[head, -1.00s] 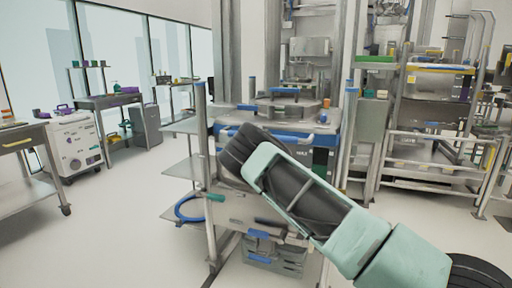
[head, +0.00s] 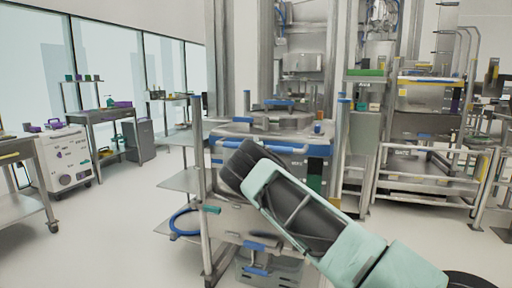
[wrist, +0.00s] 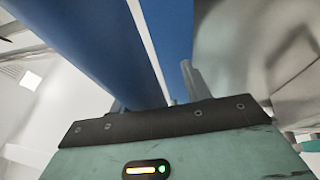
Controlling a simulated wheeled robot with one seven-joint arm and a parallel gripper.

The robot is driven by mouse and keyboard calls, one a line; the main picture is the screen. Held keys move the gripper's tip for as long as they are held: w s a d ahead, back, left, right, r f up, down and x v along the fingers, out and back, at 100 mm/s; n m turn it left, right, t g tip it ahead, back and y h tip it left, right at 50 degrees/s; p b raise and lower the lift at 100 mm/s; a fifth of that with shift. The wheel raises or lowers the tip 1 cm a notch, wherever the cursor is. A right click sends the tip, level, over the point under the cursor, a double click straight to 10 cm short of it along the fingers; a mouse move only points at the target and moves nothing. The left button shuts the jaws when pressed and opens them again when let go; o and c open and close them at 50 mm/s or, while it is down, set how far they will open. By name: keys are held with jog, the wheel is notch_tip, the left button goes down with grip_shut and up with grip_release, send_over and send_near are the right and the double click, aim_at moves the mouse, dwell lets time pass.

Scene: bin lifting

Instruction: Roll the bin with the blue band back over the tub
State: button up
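A steel bin with a blue band (head: 300,147) stands upright in the middle of the head view, behind my arm, among steel posts. My arm reaches up and left across its front and hides part of it. My gripper's fingertips are hidden in the head view. In the wrist view, a wide blue bar (wrist: 95,45) passes very close, with another blue surface (wrist: 172,35) beside it. A grey finger-like part (wrist: 193,80) shows there; whether it grips anything cannot be told. I cannot pick out the tub for certain.
A grey crate (head: 270,270) sits low under the bin. A blue hose loop (head: 185,224) hangs at the shelves on its left. A steel railed rack (head: 425,170) stands right. A white cabinet (head: 68,160) and tables line the left. Floor is clear at left centre.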

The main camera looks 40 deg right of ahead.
jog(key=shift+r, duration=0.25)
jog(key=v, duration=1.7)
jog(key=shift+a+f, duration=0.15)
jog(key=shift+a, duration=0.05)
jog(key=shift+s, duration=0.15)
